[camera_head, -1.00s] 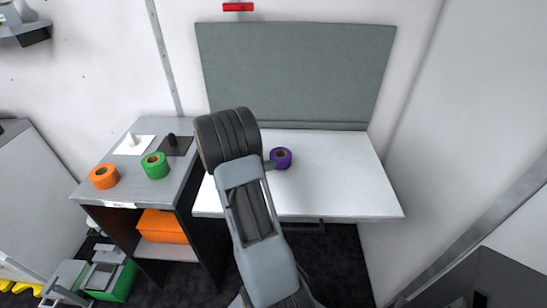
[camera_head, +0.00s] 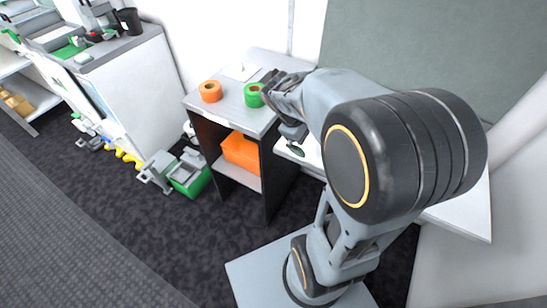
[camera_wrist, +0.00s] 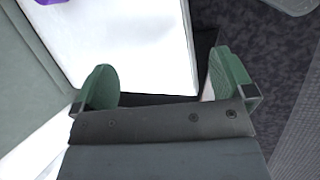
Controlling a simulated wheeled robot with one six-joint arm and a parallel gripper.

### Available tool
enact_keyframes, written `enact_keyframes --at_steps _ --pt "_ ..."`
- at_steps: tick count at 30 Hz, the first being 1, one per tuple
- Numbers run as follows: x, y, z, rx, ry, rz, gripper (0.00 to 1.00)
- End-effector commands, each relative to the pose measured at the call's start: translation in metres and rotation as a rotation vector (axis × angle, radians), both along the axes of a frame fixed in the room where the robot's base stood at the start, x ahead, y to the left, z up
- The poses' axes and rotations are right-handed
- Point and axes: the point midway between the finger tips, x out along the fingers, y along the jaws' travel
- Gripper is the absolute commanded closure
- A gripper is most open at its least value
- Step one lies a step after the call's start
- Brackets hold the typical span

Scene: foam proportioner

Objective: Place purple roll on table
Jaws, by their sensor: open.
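The purple roll (camera_wrist: 38,14) shows only in part at the top left edge of the wrist view, on or beside the white table (camera_wrist: 140,45). In the head view my arm hides it, and the table (camera_head: 458,212) shows mainly at the right. My gripper (camera_wrist: 165,80) is open, with its two green fingertips apart and nothing between them. It is apart from the roll. In the head view my gripper (camera_head: 294,150) is near the table's left end, partly hidden by my arm.
A grey cabinet (camera_head: 228,101) left of the table carries an orange roll (camera_head: 210,92) and a green roll (camera_head: 253,95). An orange box (camera_head: 240,152) is on its shelf. A green crate (camera_head: 192,183) stands on the floor. Dark floor lies open in front.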

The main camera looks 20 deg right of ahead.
Motion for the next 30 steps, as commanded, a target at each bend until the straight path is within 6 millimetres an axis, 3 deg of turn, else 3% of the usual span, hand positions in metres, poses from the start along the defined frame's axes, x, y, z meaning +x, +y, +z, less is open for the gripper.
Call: enact_keyframes --at_steps 3,6,10,15,25,30 --pt "-0.018 0.052 0.008 0.17 -0.205 -0.134 0.0" --pt "-0.03 0.085 0.012 0.302 -0.325 -0.239 0.0" --pt "-0.04 0.114 0.015 0.429 -0.419 -0.339 0.0" --pt "-0.046 0.129 0.017 0.505 -0.464 -0.399 0.0" --pt "-0.047 0.13 0.019 0.513 -0.467 -0.406 0.0" --pt "-0.047 0.13 0.04 0.514 -0.476 -0.401 0.0"
